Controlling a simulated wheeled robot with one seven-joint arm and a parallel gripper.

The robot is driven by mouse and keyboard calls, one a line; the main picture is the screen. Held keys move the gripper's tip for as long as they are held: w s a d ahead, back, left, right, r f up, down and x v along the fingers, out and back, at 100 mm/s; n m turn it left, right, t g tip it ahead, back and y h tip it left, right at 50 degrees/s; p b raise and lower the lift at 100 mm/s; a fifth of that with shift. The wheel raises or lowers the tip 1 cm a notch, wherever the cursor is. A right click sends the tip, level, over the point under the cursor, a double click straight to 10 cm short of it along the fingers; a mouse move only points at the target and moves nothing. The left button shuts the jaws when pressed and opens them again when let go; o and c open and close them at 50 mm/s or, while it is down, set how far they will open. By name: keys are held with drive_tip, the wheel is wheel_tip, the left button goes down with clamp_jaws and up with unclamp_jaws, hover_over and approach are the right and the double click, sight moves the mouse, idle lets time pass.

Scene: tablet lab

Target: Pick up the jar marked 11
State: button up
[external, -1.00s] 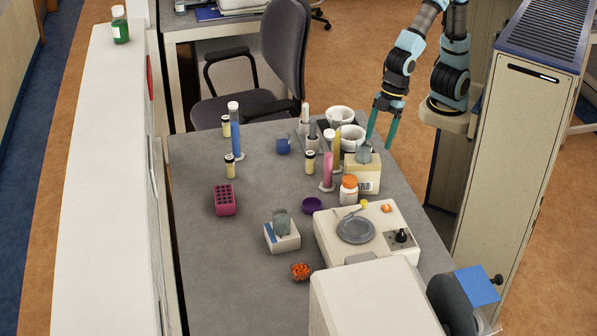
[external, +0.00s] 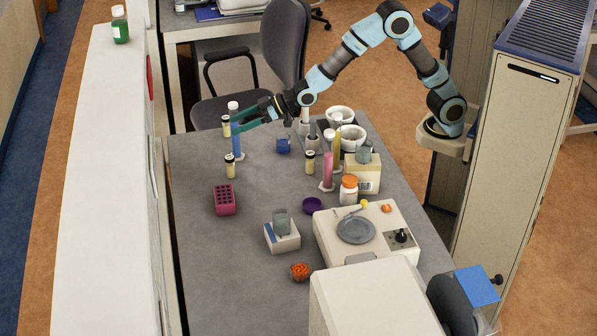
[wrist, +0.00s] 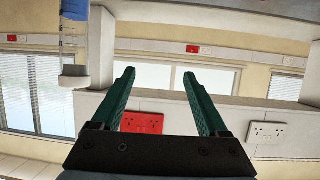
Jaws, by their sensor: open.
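The blue cylinder stands close beside the back-left jar; part of it seems to show at upper left in the wrist view (wrist: 75,12). A blue mug (external: 283,146), pink cylinder (external: 328,167) and magenta rack (external: 225,200) stand nearby. The table's left front is clear.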

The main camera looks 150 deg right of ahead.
sight(232, 156)
wheel_tip(232, 156, down, 12)
drive_tip(key=shift+r, duration=0.25)
drive_tip(key=shift+d+f, duration=0.15)
drive_tip(key=shift+f, duration=0.15)
drive_tip(key=shift+p+x, duration=1.45)
drive_tip(key=shift+x, duration=2.2)
drive_tip(key=shift+c, duration=0.4)
clamp_jaws()
